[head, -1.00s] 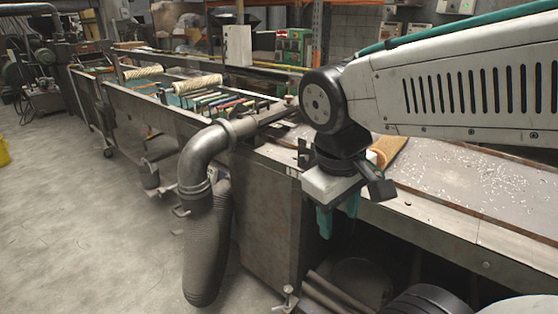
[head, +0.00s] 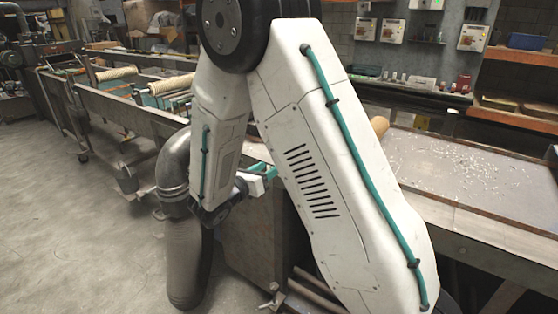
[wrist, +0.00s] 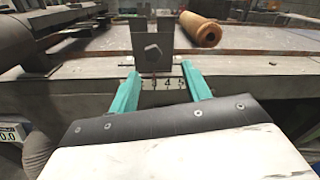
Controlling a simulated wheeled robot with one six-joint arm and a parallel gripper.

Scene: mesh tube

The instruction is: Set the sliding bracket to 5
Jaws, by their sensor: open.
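The sliding bracket (wrist: 155,52), a grey upright metal piece with a hex bolt, stands at the bench edge in the wrist view. Below it a strip with printed numbers (wrist: 170,84) shows on the bench front. A 4 and a 5 are readable to the right of the bracket's lower end; the marks further left are hidden. My gripper (wrist: 160,70) is open, its two teal fingers spread below and to either side of the bracket, with nothing between them that I can see gripped. In the head view my gripper (head: 262,172) points at the bench front, and my arm hides the bracket.
A brown roll (wrist: 201,30) lies on the bench top behind and right of the bracket. A large grey duct pipe (head: 175,165) stands left of my gripper. Open floor lies left.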

